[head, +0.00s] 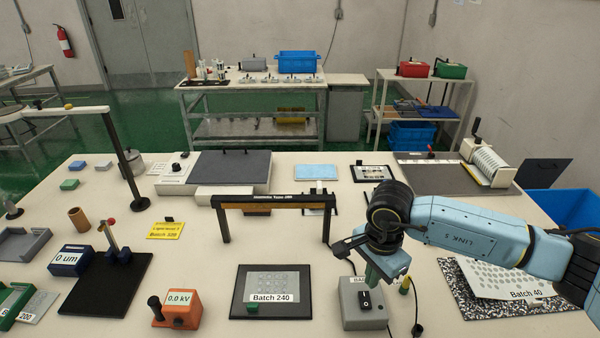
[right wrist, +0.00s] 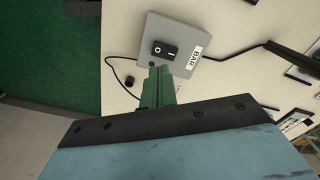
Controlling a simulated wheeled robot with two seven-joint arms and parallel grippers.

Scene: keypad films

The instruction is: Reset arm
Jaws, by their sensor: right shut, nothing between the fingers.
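My right gripper (head: 371,280) comes in from the right above a grey switch box (head: 350,312) near the front of the table. The box carries a black rocker switch (head: 365,301) marked O and I. In the right wrist view, the gripper's green fingers (right wrist: 153,70) are closed together and empty. Their tips appear close to the rocker switch (right wrist: 165,50). Whether they touch it I cannot tell. The box (right wrist: 190,27) also has a white label reading BAR. My left gripper is out of view.
A black bar frame (head: 260,200) stands left of my right arm. A Batch 240 plate (head: 285,283) lies left of the switch box, with an orange 0.0 kV box (head: 180,310) beyond. A Batch 40 sheet (head: 520,284) lies beneath my right arm.

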